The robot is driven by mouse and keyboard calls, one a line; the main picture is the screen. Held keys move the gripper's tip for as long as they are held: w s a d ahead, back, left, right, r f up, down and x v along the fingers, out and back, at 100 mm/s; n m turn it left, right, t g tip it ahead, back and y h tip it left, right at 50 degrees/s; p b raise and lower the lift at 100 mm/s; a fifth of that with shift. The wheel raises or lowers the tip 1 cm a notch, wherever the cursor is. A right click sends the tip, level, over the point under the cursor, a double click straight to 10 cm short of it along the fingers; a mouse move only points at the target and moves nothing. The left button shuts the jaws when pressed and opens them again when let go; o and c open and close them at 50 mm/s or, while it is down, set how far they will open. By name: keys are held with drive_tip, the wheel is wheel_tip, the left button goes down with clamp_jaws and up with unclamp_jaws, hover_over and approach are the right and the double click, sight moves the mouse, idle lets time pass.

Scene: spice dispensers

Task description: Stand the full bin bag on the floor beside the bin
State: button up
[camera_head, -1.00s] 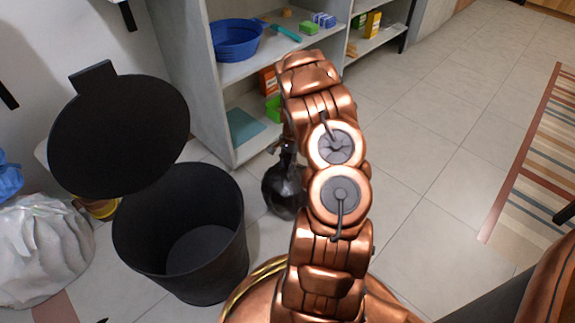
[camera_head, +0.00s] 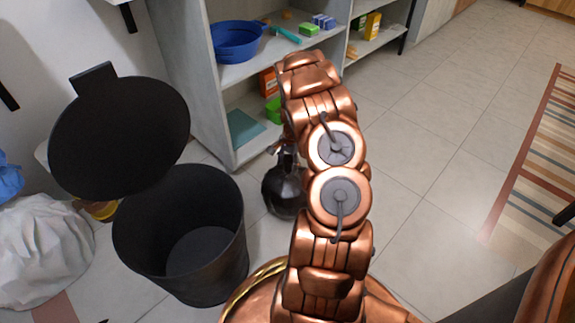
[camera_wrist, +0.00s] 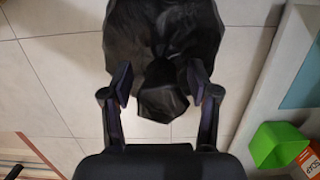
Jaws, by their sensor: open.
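The full bin bag (camera_head: 283,192) is black and stands on the tiled floor to the right of the bin, partly hidden behind my arm in the head view. In the wrist view the bag (camera_wrist: 163,35) shows from above, with its gathered neck (camera_wrist: 162,93) between my fingers. My gripper (camera_wrist: 160,84) is open, one finger on each side of the neck, with gaps showing. The black bin (camera_head: 183,235) is open and looks empty, its round lid (camera_head: 120,135) raised.
A grey shelf unit (camera_head: 235,75) stands behind the bag, holding a blue basin (camera_head: 237,40) and a green container (camera_wrist: 275,145). A pale sack (camera_head: 45,250) sits at the left. Tiled floor (camera_head: 430,150) is clear to the right, up to a striped rug (camera_head: 540,165).

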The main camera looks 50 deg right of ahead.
drive_tip(key=r+p, duration=0.1)
drive_tip(key=r, duration=0.2)
drive_tip(key=d+r+p, duration=0.1)
drive_tip(key=r, duration=0.3)
drive_tip(key=r+p, duration=0.1)
drive_tip(key=r, duration=0.3)
drive_tip(key=shift+d, duration=0.35)
drive_tip(key=shift+a+r, duration=0.2)
drive_tip(key=shift+r, duration=0.3)
drive_tip(key=s+a+r+n+g, duration=0.1)
drive_tip(key=s+a+r+n, duration=0.3)
drive_tip(key=a+r, duration=0.65)
drive_tip(key=s+a+r+n+g, duration=0.1)
drive_tip(key=s+a+r+n, duration=0.5)
drive_tip(key=a, duration=0.8)
drive_tip(key=s+a+r+n+h, duration=0.1)
drive_tip(key=s+a+r+n, duration=0.1)
drive_tip(key=s+a+n, duration=0.2)
drive_tip(key=s+a+r+n+g, duration=0.1)
drive_tip(key=s+a+r+n, duration=0.2)
drive_tip(key=s+a, duration=0.7)
drive_tip(key=s+n, duration=0.1)
drive_tip(key=s, duration=0.3)
drive_tip(key=shift+s+g+h, duration=0.3)
drive_tip(key=shift+h, duration=0.1)
drive_tip(key=shift+a+r, duration=0.1)
